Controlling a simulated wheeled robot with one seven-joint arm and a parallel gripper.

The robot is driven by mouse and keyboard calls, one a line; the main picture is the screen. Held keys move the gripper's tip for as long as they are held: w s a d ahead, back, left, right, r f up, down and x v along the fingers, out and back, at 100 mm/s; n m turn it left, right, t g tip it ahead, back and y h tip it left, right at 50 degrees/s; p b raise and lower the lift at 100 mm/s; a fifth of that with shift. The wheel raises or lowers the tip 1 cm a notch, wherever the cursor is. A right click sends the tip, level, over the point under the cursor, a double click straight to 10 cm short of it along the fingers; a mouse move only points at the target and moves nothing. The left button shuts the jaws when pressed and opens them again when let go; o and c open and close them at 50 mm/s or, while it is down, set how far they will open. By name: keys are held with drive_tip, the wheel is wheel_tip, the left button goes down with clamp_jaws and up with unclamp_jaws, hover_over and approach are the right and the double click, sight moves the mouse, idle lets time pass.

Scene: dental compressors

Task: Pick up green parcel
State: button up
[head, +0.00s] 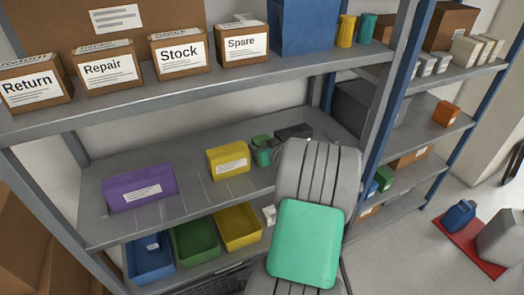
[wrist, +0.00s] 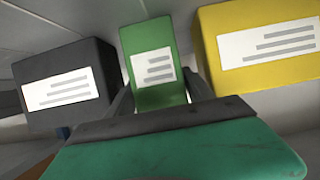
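The green parcel (head: 262,139) is on the middle shelf between a yellow box and a dark box. In the wrist view the green parcel (wrist: 152,65) is upright in the middle, its white label facing the camera. My gripper (wrist: 160,98) points at it, with one dark finger low on each side. The fingers look open, and I see no clear grip on the parcel. In the head view my gripper (head: 264,153) is just in front of the parcel, and my arm hides part of the shelf.
A yellow box (head: 228,161) and a dark box (head: 294,132) flank the parcel closely. A purple box (head: 140,188) is farther left. The upper shelf (head: 200,88) runs above. Blue (head: 150,262), green (head: 196,243) and yellow (head: 238,228) bins stand below.

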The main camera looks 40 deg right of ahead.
drive_tip(key=c, duration=1)
drive_tip(key=shift+c, duration=0.6)
drive_tip(key=shift+r, duration=0.15)
